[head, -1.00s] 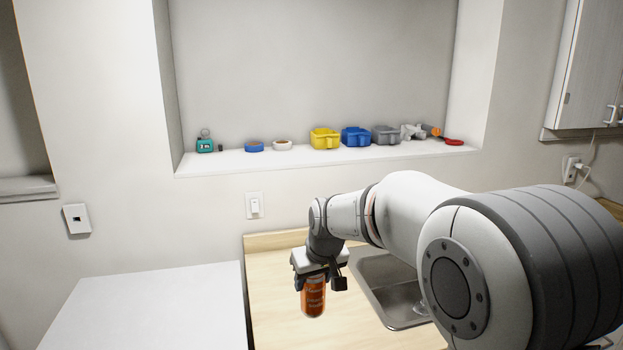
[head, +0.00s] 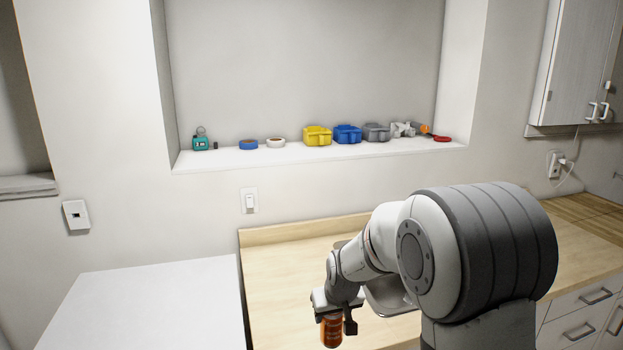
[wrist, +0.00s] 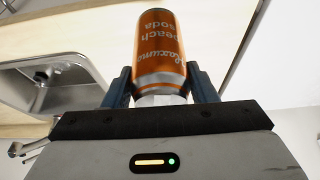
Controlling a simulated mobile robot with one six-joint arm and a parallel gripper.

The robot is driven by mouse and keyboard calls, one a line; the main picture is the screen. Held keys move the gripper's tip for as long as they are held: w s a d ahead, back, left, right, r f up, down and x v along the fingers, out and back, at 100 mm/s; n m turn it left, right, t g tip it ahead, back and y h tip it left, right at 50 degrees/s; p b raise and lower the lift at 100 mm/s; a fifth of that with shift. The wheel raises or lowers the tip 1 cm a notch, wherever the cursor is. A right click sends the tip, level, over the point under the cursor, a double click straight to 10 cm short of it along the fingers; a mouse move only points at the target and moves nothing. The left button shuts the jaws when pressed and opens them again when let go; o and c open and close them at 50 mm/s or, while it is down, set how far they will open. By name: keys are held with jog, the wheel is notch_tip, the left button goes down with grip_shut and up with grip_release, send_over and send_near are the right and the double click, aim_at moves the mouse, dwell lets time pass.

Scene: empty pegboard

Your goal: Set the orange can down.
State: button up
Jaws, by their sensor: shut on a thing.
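The orange can (head: 331,333) is in my gripper (head: 335,315), low in the head view over the wooden counter. The wrist view shows the can (wrist: 160,48) between the two dark fingers of my gripper (wrist: 160,88), its lettering upside down in that picture. The gripper is shut on it. In the head view the can hangs below the gripper, and its lower end is close to the picture's bottom edge. I cannot tell whether it touches the counter.
The wooden counter (head: 285,270) has clear room left of the sink (head: 390,295). The sink also shows in the wrist view (wrist: 60,82). A white surface (head: 150,305) at left is bare. A wall ledge (head: 225,160) holds several items, including a yellow bin (head: 317,137).

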jog(key=s+d+f+m, duration=0.1)
jog(key=s+d+f, duration=0.15)
jog(key=f, duration=0.35)
jog(key=s+d+f+m+h, duration=0.1)
jog(key=d+f, duration=0.3)
jog(key=f, duration=0.1)
jog(key=s+d+f+m, duration=0.1)
jog(key=s+d+f, duration=0.1)
jog(key=d+f, duration=0.3)
notch_tip(320, 180, down, 9)
jog(key=a+b, duration=0.1)
jog(key=b, duration=0.9)
jog(key=shift+a+f, duration=0.2)
jog(key=shift+a, duration=0.15)
